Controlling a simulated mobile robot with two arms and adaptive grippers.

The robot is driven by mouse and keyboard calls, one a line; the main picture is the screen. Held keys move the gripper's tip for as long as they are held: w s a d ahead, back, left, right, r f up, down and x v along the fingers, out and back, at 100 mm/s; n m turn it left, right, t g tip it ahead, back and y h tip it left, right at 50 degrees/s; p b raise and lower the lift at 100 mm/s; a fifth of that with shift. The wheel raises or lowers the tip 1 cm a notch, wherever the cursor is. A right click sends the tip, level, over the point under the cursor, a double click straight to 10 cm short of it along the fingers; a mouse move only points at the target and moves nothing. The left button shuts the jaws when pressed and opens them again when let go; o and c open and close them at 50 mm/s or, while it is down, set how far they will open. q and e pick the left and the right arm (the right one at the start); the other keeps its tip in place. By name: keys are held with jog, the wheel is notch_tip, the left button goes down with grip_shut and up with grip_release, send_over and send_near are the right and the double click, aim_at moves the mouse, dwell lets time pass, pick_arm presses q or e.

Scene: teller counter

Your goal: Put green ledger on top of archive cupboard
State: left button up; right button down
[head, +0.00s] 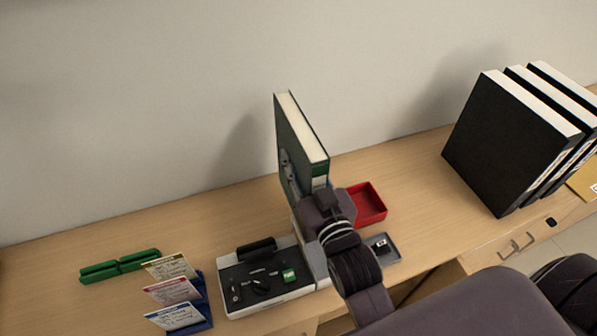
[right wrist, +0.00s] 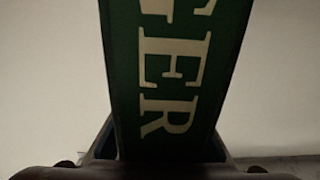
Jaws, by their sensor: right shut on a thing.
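The green ledger (head: 302,150) is a thick dark green book with cream pages, standing upright over the counter near the wall. My right gripper (head: 322,192) is shut on its spine edge. In the right wrist view the green spine (right wrist: 175,70) with large cream letters fills the space between the fingers (right wrist: 160,150). The ledger's lower end is partly hidden by my gripper, so I cannot tell whether it touches the counter. I cannot make out an archive cupboard with certainty. My left gripper is not in view.
Black binders (head: 510,140) stand at the right. A red tray (head: 368,204), a small grey tray (head: 390,255) and a white-and-black device (head: 262,282) are close to my right gripper. Green bars (head: 120,265) and a blue card holder (head: 195,308) are at left. The back left counter is clear.

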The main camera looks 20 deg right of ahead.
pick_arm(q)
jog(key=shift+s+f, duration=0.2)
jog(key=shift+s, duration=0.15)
pick_arm(e)
jog(key=shift+f, duration=1.9)
jog(key=shift+f, duration=0.15)
jog(key=c, duration=1.6)
grip_release()
jog(key=shift+f, duration=0.2)
